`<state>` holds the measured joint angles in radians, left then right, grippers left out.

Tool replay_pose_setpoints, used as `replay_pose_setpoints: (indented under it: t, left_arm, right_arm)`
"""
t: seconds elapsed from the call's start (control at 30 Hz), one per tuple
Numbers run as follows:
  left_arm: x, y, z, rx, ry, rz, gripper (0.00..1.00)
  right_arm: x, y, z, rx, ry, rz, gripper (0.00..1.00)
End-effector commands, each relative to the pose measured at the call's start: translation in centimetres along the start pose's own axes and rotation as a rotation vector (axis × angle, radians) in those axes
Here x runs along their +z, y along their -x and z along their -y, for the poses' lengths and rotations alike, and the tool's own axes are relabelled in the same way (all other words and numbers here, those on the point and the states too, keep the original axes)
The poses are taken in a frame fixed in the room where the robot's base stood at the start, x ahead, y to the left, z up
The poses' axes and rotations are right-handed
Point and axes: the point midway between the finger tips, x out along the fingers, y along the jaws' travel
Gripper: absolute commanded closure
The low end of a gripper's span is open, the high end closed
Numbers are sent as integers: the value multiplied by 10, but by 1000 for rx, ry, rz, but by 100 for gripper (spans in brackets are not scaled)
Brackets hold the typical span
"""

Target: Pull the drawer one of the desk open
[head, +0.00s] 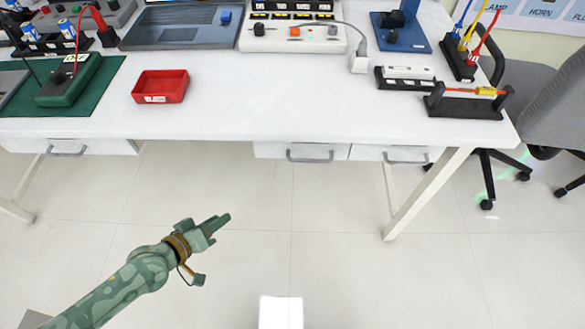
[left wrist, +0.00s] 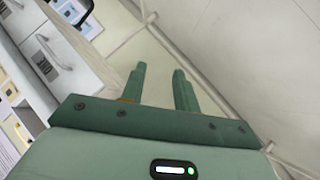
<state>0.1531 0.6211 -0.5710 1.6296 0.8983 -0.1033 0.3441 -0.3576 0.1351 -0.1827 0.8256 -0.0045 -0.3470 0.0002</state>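The white desk (head: 230,110) has several drawers under its front edge, all looking closed. A left drawer (head: 110,147) has a grey bar handle (head: 68,152). A middle drawer (head: 270,150) has a handle (head: 310,157), and a right drawer (head: 368,153) beside it has another (head: 407,158). I cannot tell which is drawer one. My left gripper (head: 224,220) is over the floor in front of the desk, apart from every handle. In the left wrist view its fingers (left wrist: 161,76) are spread and empty; drawer fronts with a handle (left wrist: 48,54) show at left. My right gripper is not in view.
A red tray (head: 160,87) and a green mat (head: 105,85) with a meter lie on the desk. Rigs and a laptop stand along its back. Desk legs (head: 425,195) and a grey chair (head: 540,110) are at right. The floor before the drawers is clear.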

Motion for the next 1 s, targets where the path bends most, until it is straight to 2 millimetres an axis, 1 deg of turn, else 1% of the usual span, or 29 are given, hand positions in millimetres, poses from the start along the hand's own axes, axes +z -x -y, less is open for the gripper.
replay_pose_setpoints:
  t: [0.03,0.07,0.1,0.2,0.23,0.27,0.3,0.37,0.47,0.57,0.67,0.8,0.9,1.0]
  left_arm:
    - [-3,-7,-33,112,147,0,69]
    - [-10,-3,-58,175,244,2,69]
    - [-18,4,-90,251,370,13,69]
    - [-36,26,-152,389,662,54,69]
    - [-40,30,-161,411,729,63,69]
    - [-42,31,-164,420,789,69,69]
    - [-43,30,-162,417,843,74,69]
    - [-44,27,-162,417,867,76,69]
    - [-46,17,-167,418,873,75,69]
    - [-49,0,-176,420,873,74,69]
    - [-51,-24,-186,420,871,75,69]
    - [-52,-59,-197,416,871,76,69]
    - [-54,-81,-205,415,871,76,69]
    - [-56,-99,-212,414,871,77,69]
  right_arm:
    - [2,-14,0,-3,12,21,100]
    - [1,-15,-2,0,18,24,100]
    - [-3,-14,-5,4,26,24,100]
    - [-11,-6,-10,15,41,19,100]
    - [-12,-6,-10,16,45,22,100]
    - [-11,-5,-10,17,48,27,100]
    - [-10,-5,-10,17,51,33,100]
    - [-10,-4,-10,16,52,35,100]
    - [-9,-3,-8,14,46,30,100]
    - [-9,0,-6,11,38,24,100]
    - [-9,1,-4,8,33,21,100]
    - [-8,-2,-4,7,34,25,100]
    - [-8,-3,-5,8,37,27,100]
    - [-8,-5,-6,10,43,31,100]
